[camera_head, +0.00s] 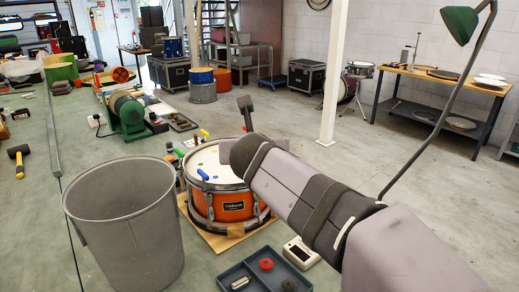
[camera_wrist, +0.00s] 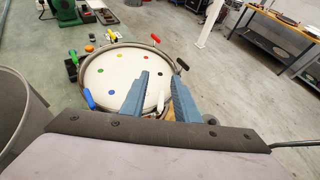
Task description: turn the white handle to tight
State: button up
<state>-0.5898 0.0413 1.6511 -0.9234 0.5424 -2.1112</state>
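The orange-shelled drum (camera_head: 222,207) stands on a wooden board, and its white head (camera_wrist: 105,75) shows in the wrist view. The white handle (camera_wrist: 160,102) is at the drum's near rim in the wrist view, upright as far as I can tell. It appears in the gap between the two blue-grey fingers of my gripper (camera_wrist: 159,74), which are spread apart. No contact shows, and I cannot tell whether the fingers are at the handle's height. In the head view my arm hides the white handle and my fingertips.
Other handles stand around the rim: blue (camera_wrist: 88,98), green (camera_wrist: 72,55), red (camera_wrist: 155,38) and black (camera_wrist: 181,63). A grey bin (camera_head: 125,225) stands close left of the drum. A compartment tray (camera_head: 262,275) and a white device (camera_head: 301,252) lie in front.

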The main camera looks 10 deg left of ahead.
notch_tip(320, 180, down, 6)
jog(key=s+d+p, duration=0.1)
jog(key=s+p, duration=0.2)
jog(key=p, duration=0.3)
jog(key=shift+d+r+p, duration=0.15)
jog(key=shift+d+p, duration=0.15)
jog(key=shift+w, duration=0.1)
jog(key=shift+p+x, duration=0.35)
jog(key=shift+x, duration=3.3)
jog(key=shift+c, duration=0.7)
grip_shut()
